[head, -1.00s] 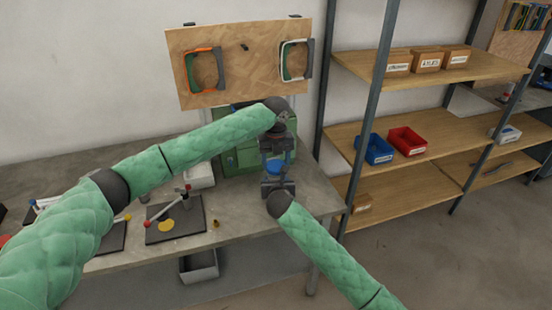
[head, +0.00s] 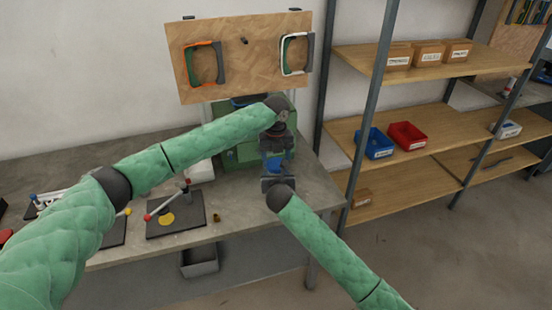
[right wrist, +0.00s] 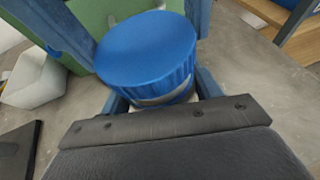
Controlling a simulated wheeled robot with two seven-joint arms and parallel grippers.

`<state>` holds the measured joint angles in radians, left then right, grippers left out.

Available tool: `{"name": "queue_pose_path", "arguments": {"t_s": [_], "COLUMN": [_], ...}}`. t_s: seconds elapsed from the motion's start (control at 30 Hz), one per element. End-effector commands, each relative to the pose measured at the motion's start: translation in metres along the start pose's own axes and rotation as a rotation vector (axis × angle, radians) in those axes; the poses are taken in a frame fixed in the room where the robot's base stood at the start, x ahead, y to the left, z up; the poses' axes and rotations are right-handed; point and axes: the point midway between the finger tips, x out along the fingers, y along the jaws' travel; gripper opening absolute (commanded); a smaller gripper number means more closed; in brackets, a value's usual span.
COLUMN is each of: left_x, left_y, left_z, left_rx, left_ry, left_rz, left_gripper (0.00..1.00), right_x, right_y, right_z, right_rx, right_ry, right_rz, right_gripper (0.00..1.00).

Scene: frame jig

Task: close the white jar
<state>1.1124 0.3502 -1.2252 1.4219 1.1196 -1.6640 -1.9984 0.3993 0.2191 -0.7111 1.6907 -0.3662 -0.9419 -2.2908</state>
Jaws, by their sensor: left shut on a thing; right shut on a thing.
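A ribbed blue lid (right wrist: 148,50) sits at the top of the jar in the right wrist view, and looks level. A small part of the pale jar (right wrist: 192,97) shows under it; the rest is hidden. Whether the lid is fully seated I cannot tell. My left gripper (head: 276,157) comes from above, with its blue fingers on either side of the lid, shut on it. My right gripper (head: 278,180) is just below it, and its fingers, low beside the lid in the right wrist view (right wrist: 160,98), are shut on the jar.
A green cabinet (head: 232,157) stands behind the grippers. A dark plate with a red-knobbed lever (head: 186,225) lies to the left on the grey bench (head: 240,205). A shelf rack (head: 352,190) stands close on the right. A pegboard (head: 245,75) hangs behind.

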Motion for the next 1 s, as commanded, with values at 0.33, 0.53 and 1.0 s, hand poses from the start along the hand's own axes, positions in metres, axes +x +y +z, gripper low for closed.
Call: {"name": "queue_pose_path", "arguments": {"t_s": [0.33,0.53,1.0], "left_x": [0.000,0.003,0.010], "left_y": [0.000,0.000,0.000], "left_z": [0.000,0.000,0.000], "left_rx": [0.000,0.001,0.001], "left_ry": [0.000,0.000,-0.001], "left_rz": [0.000,0.000,0.000], "left_gripper": [0.40,0.40,0.40], "right_x": [0.000,0.000,0.000], "right_y": [0.000,0.000,0.000], "right_z": [0.000,0.000,0.000], "right_rx": [0.000,0.000,0.000], "right_ry": [0.000,0.000,0.000], "right_rz": [0.000,0.000,0.000], "right_gripper": [0.22,0.22,0.22]}}
